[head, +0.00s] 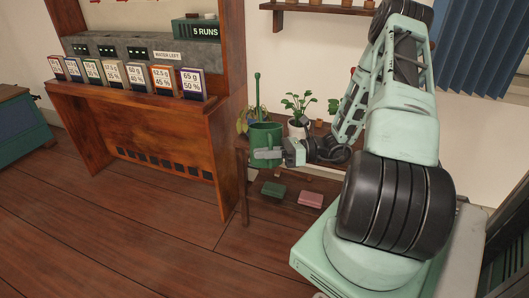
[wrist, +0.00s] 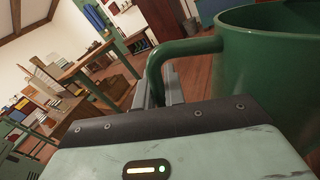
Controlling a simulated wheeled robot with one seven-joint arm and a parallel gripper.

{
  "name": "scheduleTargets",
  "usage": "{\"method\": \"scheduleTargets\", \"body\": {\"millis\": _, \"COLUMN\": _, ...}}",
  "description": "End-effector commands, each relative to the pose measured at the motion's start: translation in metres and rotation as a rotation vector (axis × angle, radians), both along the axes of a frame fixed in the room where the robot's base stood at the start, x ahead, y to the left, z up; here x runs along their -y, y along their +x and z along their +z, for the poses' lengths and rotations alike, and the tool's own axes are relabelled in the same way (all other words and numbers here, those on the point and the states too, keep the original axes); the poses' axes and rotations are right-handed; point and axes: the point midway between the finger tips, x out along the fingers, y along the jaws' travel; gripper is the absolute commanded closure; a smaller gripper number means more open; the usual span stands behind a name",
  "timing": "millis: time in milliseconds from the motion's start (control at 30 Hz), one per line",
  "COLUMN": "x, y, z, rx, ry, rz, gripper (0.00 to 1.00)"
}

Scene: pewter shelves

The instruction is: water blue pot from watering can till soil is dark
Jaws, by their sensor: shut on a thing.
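The green watering can (head: 265,134) is upright at the plant table, its thin spout (head: 257,88) pointing up. My gripper (head: 268,153) is shut on its handle; the wrist view shows the jaws (wrist: 162,88) around the handle (wrist: 168,58) and the can's body (wrist: 275,75) on the right. Behind the can, at its left, a leafy plant (head: 243,115) shows partly. Its pot is mostly hidden, so I cannot be sure it is the blue pot. No soil in it is visible, nor any water flowing.
A white pot (head: 297,128) with a green plant stands right of the can on the wooden table (head: 240,158). A green box (head: 273,188) and a pink box (head: 311,199) lie below. A wooden cabinet with labelled boxes (head: 135,74) stands left. The front floor is clear.

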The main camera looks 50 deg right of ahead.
Motion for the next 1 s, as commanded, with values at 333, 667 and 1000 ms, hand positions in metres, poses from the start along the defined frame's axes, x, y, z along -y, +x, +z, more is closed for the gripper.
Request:
{"method": "scheduleTargets", "body": {"millis": 333, "x": 0.000, "y": 0.000, "z": 0.002, "rx": 0.005, "ry": 0.000, "rz": 0.001, "gripper": 1.00}}
{"method": "scheduleTargets", "body": {"millis": 667, "x": 0.000, "y": 0.001, "z": 0.008, "rx": -0.006, "ry": 0.010, "rz": 0.001, "gripper": 1.00}}
{"method": "scheduleTargets", "body": {"millis": 1000, "x": 0.000, "y": 0.001, "z": 0.013, "rx": -0.019, "ry": 0.020, "rz": 0.001, "gripper": 1.00}}
